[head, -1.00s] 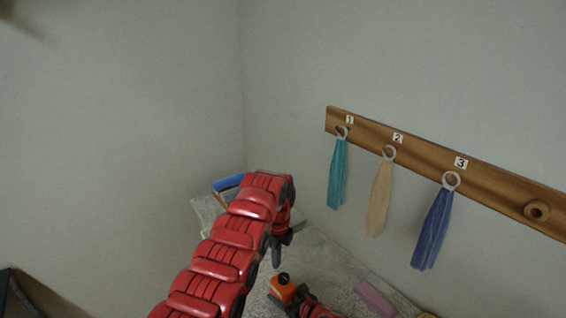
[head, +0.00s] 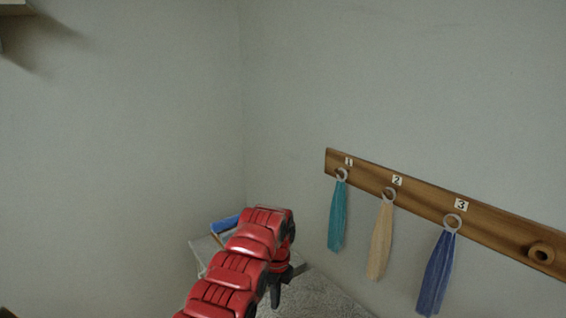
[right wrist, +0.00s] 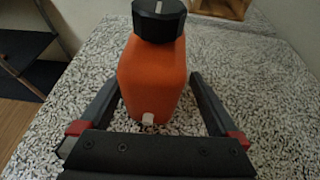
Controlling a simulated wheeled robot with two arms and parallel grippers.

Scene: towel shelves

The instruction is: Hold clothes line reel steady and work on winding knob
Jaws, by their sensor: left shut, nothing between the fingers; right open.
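The clothes line reel (right wrist: 150,88) is an orange body with a black winding knob (right wrist: 158,22) on top, and a small white tab low on its near side. It stands upright on the speckled surface in the right wrist view. My right gripper (right wrist: 157,78) is open, with one finger on each side of the reel's body; gaps show beside it, and I cannot tell whether either finger touches. My left gripper (head: 274,294) is shut and empty, pointing down at the end of the red arm. The reel and right gripper are out of the head view.
The speckled surface (head: 325,297) runs along the wall. A blue-topped object (head: 225,225) stands behind my left arm. A wooden rail (head: 400,190) on the wall holds teal (head: 337,220), tan (head: 380,240) and blue (head: 436,272) towels on numbered pegs; a fourth peg (head: 541,254) is bare.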

